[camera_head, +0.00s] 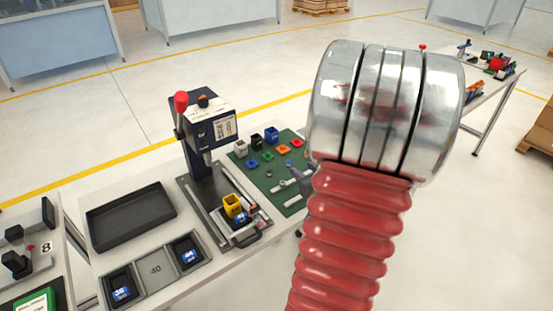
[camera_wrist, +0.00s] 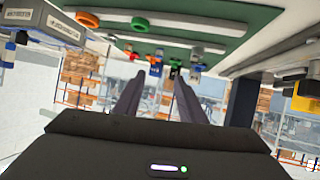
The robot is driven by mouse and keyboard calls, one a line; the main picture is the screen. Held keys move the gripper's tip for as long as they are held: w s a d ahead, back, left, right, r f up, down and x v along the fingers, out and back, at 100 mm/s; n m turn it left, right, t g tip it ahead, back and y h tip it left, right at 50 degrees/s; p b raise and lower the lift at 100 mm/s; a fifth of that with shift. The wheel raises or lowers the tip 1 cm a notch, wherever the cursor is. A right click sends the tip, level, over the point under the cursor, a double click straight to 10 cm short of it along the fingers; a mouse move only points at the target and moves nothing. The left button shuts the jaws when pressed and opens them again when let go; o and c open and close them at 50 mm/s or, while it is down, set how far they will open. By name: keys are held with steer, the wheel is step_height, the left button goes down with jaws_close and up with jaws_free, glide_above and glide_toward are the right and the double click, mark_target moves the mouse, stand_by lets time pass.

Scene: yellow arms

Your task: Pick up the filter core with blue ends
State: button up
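The green mat (camera_head: 268,178) lies on the table right of the press. Two pale rod-like pieces lie on its front part, one nearer the back (camera_head: 281,184) and one nearer the front (camera_head: 292,201). I cannot make out blue ends on either, so I cannot tell which is the filter core. My gripper (camera_wrist: 159,74) is open, with nothing seen between its two dark fingers. In the wrist view the mat (camera_wrist: 235,18) appears along the top, with long pale pieces (camera_wrist: 190,24) on it. My arm hides the mat's right side in the head view.
Several coloured rings, such as an orange one (camera_head: 283,149), and small cups, such as a blue one (camera_head: 271,135), stand on the mat's back part. A black tray (camera_head: 130,215) lies empty to the left.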

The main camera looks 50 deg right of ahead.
steer(key=shift+s+d+f+m+t, duration=0.2)
steer(key=shift+s+f, duration=0.15)
steer(key=shift+s, duration=0.2)
steer(key=shift+s+d+f+m+t, duration=0.1)
steer(key=shift+s+f+t, duration=0.15)
steer(key=shift+s, duration=0.3)
glide_toward(289, 162)
steer(key=shift+x, duration=1.6)
steer(key=shift+d+f, duration=0.1)
steer(key=shift+d, duration=0.15)
steer(key=shift+x, duration=2.5)
steer(key=shift+a, duration=0.15)
steer(key=shift+c, duration=0.3)
jaws_close()
